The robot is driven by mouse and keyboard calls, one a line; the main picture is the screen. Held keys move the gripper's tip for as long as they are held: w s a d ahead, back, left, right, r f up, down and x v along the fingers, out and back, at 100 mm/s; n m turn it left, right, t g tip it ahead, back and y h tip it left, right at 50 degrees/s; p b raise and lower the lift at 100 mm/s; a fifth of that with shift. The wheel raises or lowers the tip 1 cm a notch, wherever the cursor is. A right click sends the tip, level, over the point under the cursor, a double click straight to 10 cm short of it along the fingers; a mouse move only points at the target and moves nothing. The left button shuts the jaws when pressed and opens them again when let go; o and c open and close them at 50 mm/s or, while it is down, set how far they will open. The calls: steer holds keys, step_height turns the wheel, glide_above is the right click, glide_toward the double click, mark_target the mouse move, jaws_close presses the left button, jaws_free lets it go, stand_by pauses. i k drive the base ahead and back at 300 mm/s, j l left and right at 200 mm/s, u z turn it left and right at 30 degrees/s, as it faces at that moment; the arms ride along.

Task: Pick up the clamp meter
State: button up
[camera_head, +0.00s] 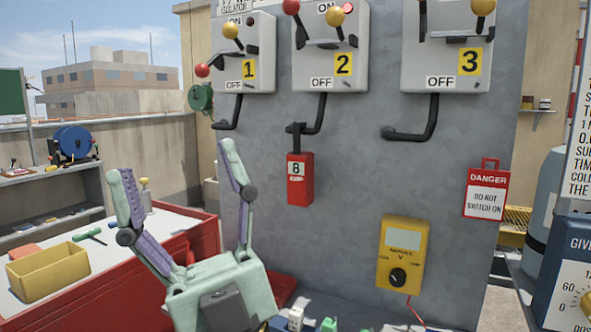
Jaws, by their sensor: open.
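My gripper (175,160) is open and empty, its two fingers pointing up and spread wide, at the left of the head view. It is in front of the red-sided workbench and the grey panel. A yellow meter (403,256) with a pale display, a black dial and a red lead is upright against the lower right of the grey panel. It is to the right of my gripper and apart from it. No clamp jaws show on it, so I cannot tell whether it is the clamp meter. No other meter is clearly visible.
A red block marked 8 (299,181) hangs below switch 2. A danger sign (486,194) hangs at right. A yellow bin (47,270) and a green-handled tool (88,233) rest on the left bench.

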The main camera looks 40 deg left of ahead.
mark_target(300, 165)
steer(key=k+j+z, duration=0.2)
steer(key=j, duration=0.25)
steer(key=k+j+z, duration=0.1)
steer(key=j+z, duration=0.15)
steer(key=j, duration=0.25)
steer(key=k+j+z, duration=0.2)
steer(key=j, duration=0.2)
steer(key=k+j+z, duration=0.2)
steer(key=j, duration=0.2)
steer(key=k+j+z, duration=0.2)
steer(key=k+j, duration=0.1)
steer(key=j, duration=0.05)
